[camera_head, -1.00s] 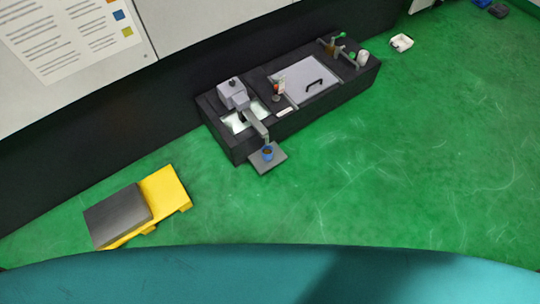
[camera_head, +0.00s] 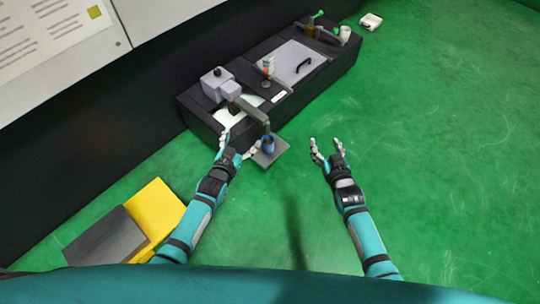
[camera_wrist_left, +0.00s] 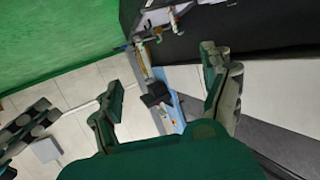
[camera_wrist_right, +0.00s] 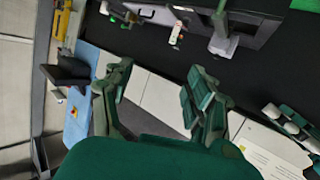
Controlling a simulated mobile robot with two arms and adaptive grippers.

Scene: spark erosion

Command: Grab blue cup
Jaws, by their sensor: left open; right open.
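The blue cup (camera_head: 268,142) stands upright on a small grey plate (camera_head: 266,159) at the near side of the black machine; something brown shows inside it. My left gripper (camera_head: 238,145) is open, just left of the cup, with its right finger near the plate. I cannot tell whether it touches. My right gripper (camera_head: 327,148) is open and empty over the green floor, right of the cup and apart from it. Both grippers show open fingers in the left wrist view (camera_wrist_left: 160,88) and right wrist view (camera_wrist_right: 158,88). I cannot make out the cup in either wrist view.
A black machine bench (camera_head: 335,75) with a grey lidded panel (camera_head: 298,62) and a spout arm (camera_head: 250,108) stands behind the cup. A yellow and grey block (camera_head: 158,212) lies at the left. A white box (camera_head: 371,21) is at the far back. Green floor at the right is clear.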

